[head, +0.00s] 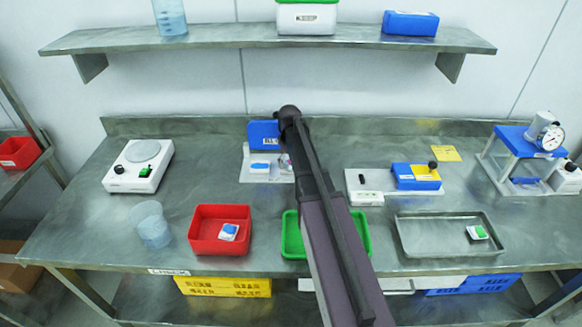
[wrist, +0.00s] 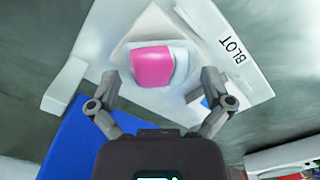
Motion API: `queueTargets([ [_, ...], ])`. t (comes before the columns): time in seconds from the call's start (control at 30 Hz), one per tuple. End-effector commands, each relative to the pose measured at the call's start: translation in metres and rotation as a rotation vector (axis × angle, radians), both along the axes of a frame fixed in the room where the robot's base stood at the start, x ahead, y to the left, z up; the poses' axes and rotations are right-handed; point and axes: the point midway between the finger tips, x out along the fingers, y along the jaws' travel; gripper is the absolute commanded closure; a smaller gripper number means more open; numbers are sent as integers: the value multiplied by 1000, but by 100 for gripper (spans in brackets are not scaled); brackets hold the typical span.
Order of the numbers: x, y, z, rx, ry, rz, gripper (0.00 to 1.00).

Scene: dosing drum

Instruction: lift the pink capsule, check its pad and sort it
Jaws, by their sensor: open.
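The pink capsule (wrist: 151,66) lies on a white pad on a white board marked BLOT (wrist: 240,75) in the wrist view. A pale part shows beside its pink side. My gripper (wrist: 160,78) is open, with one finger on each side of the capsule and gaps between; contact is not visible. In the head view my arm hides most of this spot; only a pinkish bit (head: 286,161) shows beside it. A blue capsule (head: 260,165) lies on the same white board (head: 248,178). A red bin (head: 205,245) and a green bin (head: 292,243) stand in front; my arm covers part of the green one.
A blue block (head: 262,133) stands behind the board. A scale (head: 140,165) and clear beaker (head: 151,225) are left. The red bin holds a blue item on white.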

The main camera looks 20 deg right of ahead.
Motion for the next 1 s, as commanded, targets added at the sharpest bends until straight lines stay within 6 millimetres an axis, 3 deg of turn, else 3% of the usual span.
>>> queueTargets([
  [0.47, 0, 0, 0, 0, 0, 0, 0],
  [0.67, 0, 0, 0, 0, 0, 0, 55],
  [1.0, 0, 0, 0, 0, 0, 0, 57],
])
